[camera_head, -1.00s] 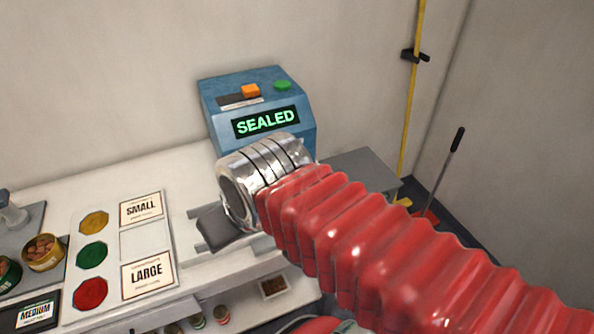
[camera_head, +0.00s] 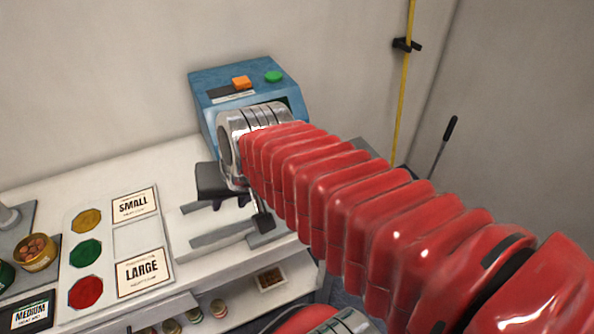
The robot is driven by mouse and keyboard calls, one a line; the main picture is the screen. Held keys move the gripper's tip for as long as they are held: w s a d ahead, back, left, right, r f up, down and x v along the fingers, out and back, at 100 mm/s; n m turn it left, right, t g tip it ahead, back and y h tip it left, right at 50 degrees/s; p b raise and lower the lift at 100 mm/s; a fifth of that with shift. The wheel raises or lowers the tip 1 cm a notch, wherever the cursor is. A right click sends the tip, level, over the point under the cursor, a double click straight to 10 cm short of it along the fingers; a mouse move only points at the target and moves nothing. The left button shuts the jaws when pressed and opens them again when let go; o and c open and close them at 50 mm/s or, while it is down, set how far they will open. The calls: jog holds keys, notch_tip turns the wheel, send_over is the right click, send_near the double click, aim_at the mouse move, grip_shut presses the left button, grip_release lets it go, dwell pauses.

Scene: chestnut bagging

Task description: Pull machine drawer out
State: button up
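The blue machine (camera_head: 238,84) stands on the white counter against the back wall, with an orange button and a green button on top. My red ribbed arm and its silver wrist cover most of its front and screen. My dark gripper (camera_head: 228,200) is below the silver wrist, above these parts. A thin dark piece with a black end (camera_head: 262,222) hangs beside it; I cannot tell whether it is a finger or a handle. Finger opening and contact are unclear.
A white panel with SMALL (camera_head: 134,206) and LARGE (camera_head: 142,272) labels and yellow, green and red buttons lies left on the counter. Jars and a small box (camera_head: 270,279) sit on the shelf below.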

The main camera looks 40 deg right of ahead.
jog(key=w+d+f+m+h, duration=0.1)
jog(key=w+d+f+m, duration=0.1)
jog(key=d+m, duration=0.6)
jog(key=w+d+f+m+h, duration=0.1)
jog(key=d+f+m, duration=0.4)
jog(key=d, duration=1.1)
jog(key=w+m, duration=0.1)
jog(key=m, duration=0.2)
jog(key=shift+d+f+m, duration=0.15)
jog(key=shift+d+m, duration=0.15)
jog(key=shift+d, duration=0.05)
jog(key=shift+w+f, duration=0.1)
jog(key=shift+w, duration=0.05)
jog(key=shift+w+x, duration=0.1)
jog(key=shift+x, duration=3.3)
jog(key=shift+w+x, duration=0.15)
jog(key=shift+x, duration=3.2)
jog(key=shift+c, duration=0.2)
grip_shut()
